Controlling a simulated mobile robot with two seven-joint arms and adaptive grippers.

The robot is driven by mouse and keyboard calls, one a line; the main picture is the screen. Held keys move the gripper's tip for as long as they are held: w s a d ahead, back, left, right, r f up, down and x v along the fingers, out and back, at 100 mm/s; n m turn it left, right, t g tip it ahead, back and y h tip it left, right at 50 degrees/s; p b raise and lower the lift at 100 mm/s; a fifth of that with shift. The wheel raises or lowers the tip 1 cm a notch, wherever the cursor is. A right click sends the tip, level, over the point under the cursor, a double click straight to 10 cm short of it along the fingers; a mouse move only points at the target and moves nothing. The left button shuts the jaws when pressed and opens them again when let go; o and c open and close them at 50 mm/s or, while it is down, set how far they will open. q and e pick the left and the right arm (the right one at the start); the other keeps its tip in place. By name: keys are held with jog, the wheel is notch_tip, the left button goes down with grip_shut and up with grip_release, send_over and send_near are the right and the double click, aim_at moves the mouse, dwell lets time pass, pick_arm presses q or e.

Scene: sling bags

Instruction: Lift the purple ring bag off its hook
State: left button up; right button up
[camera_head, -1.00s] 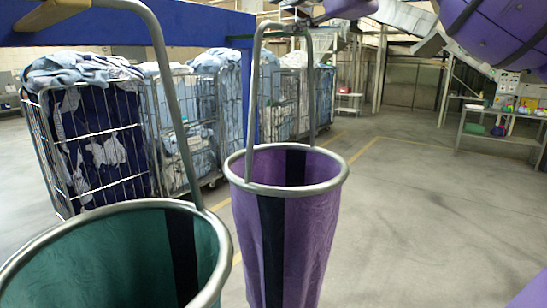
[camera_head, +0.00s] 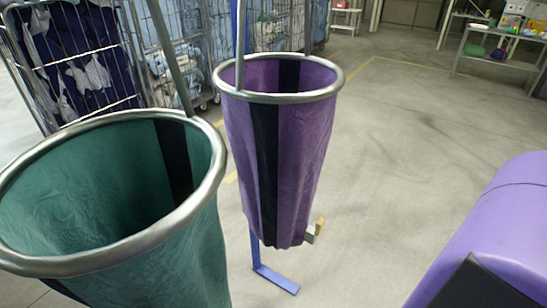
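The purple ring bag (camera_head: 306,140) hangs upright in the middle of the view. It has a grey metal ring (camera_head: 280,97) around its open mouth and a dark vertical stripe. Neither of my grippers can be made out in view.
A blue stand foot (camera_head: 275,279) rests on the floor below the purple bag. A small tan and grey piece (camera_head: 318,229) shows beside the bag's bottom. Wire laundry cages (camera_head: 75,60) stand behind. Tables (camera_head: 490,48) are at the far right.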

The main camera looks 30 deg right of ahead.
grip_shut()
pick_arm(q)
jog(key=shift+s+a+f, duration=0.25)
jog(key=shift+s+f, duration=0.05)
jog(key=shift+s, duration=0.15)
jog(key=shift+w+r, duration=0.15)
